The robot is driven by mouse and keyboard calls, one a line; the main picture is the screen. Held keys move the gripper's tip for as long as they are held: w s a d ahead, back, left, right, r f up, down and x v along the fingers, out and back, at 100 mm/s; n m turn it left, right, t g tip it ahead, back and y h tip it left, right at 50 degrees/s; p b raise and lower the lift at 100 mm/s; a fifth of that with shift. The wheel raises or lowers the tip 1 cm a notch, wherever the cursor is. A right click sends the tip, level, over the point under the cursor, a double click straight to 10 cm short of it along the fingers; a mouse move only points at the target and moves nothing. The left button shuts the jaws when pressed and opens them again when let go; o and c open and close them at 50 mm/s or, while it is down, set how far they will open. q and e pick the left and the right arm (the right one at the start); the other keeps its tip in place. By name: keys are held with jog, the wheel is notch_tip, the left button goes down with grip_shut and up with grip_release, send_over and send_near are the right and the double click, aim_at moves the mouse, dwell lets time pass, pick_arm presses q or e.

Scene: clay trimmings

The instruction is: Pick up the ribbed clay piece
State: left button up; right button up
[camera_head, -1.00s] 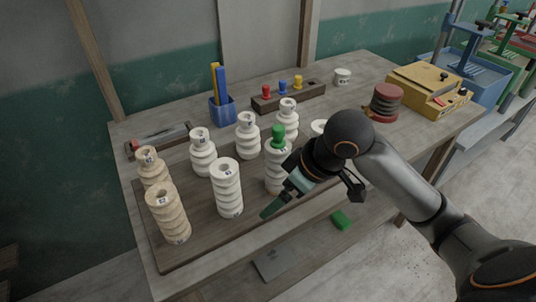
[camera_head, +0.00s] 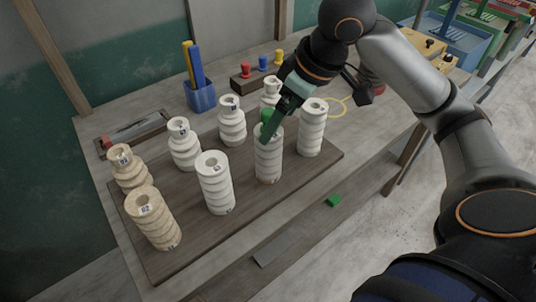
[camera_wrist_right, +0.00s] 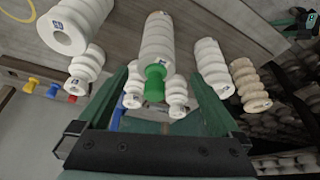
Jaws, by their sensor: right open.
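Several pale ribbed clay pieces stand upright on a dark board; the pictures do not show which one is meant. One white ribbed piece (camera_head: 269,160) carries a green knob (camera_wrist_right: 155,82) on its top. My right gripper (camera_head: 273,116) is above this piece, pointing down at it. In the wrist view its two green fingers are apart, with the knob lying between them in the picture and no visible contact. The fingers partly hide the knob in the head view. My left gripper is not in view.
White ribbed pieces stand close by at the right (camera_head: 312,128) and left (camera_head: 215,183). Two tan ones stand at the board's left, one of them in front (camera_head: 153,218). Behind are a blue pen cup (camera_head: 201,97) and a peg rack (camera_head: 243,82). The board's (camera_head: 190,255) front strip is clear.

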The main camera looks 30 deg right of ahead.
aim_at(269, 154)
jog(key=shift+w+b+x, duration=0.2)
jog(key=shift+w+x, duration=0.05)
jog(key=shift+x, duration=1.25)
jog(key=shift+w+b+x, duration=0.2)
jog(key=shift+x, duration=1.3)
jog(key=shift+d+r, duration=0.1)
jog(key=shift+r, duration=0.05)
grip_shut()
jog(key=shift+w+r, duration=0.1)
